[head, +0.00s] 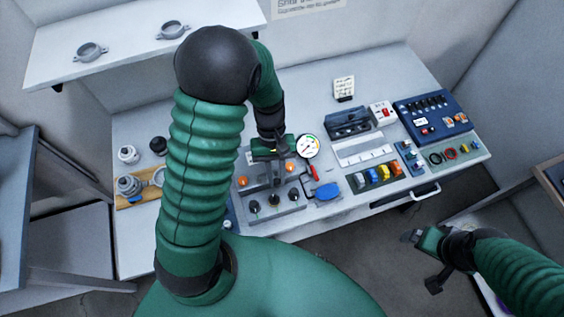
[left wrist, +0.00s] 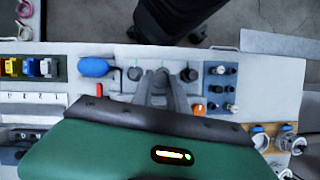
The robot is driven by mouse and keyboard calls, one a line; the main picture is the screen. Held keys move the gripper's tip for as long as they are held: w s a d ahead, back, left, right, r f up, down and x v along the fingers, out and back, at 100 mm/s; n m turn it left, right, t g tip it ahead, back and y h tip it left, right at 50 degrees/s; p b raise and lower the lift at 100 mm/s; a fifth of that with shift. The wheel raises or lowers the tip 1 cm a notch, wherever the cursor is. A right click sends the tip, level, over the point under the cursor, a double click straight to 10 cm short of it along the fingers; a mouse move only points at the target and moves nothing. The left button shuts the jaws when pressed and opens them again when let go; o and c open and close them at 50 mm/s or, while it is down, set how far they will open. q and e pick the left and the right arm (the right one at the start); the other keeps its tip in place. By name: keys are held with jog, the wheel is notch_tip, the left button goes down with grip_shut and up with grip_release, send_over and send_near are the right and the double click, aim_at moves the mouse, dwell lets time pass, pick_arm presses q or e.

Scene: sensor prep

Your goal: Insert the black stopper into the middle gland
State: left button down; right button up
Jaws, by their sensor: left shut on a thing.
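My left gripper (head: 276,186) reaches down over a grey panel (head: 296,212) on the bench. Its fingers are shut on the black stopper (head: 274,200), at the middle place of the panel's front row. In the left wrist view the fingertips (left wrist: 160,76) meet there, between two other dark pieces, a left one (left wrist: 135,73) and a right one (left wrist: 190,75). The fingers hide most of the stopper and the middle gland, so I cannot tell how deep it sits. My right gripper (head: 424,241) is apart from the bench, at the lower right; its jaw state is unclear.
Orange knobs (head: 243,181) are on the same panel. A round gauge (head: 307,147), a red-handled tool (head: 314,172) and a blue bulb (head: 328,191) are close on the right. Coloured blocks (head: 378,174) and a blue box (head: 432,116) are farther right. Metal fittings (head: 129,187) stand at the left.

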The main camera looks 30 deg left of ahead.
jog(key=shift+o, duration=0.6)
jog(key=shift+s+d+b, duration=0.1)
jog(key=shift+s+b, duration=0.45)
jog(key=shift+s, duration=0.7)
pick_arm(q)
jog(key=shift+n, duration=0.6)
jog(key=f+b, duration=0.1)
jog(key=s+f+b, duration=0.1)
jog(key=f+b, duration=0.1)
jog(key=f, duration=0.1)
jog(key=shift+s+a+f, duration=0.1)
jog(key=shift+s, duration=0.15)
jog(key=shift+f+b, duration=0.3)
jog(key=shift+b, duration=0.15)
jog(key=shift+s+f, duration=0.35)
jog(key=shift+f, duration=0.15)
pick_arm(e)
jog(key=x, duration=0.4)
jog(key=shift+s+f, duration=0.1)
jog(key=shift+f, duration=0.2)
pick_arm(q)
jog(key=shift+w+f, duration=0.1)
jog(key=shift+w, duration=0.1)
jog(key=shift+s, duration=0.15)
pick_arm(e)
jog(key=shift+r, duration=0.2)
pick_arm(q)
jog(key=shift+f, duration=0.1)
pick_arm(e)
jog(key=shift+r, duration=0.15)
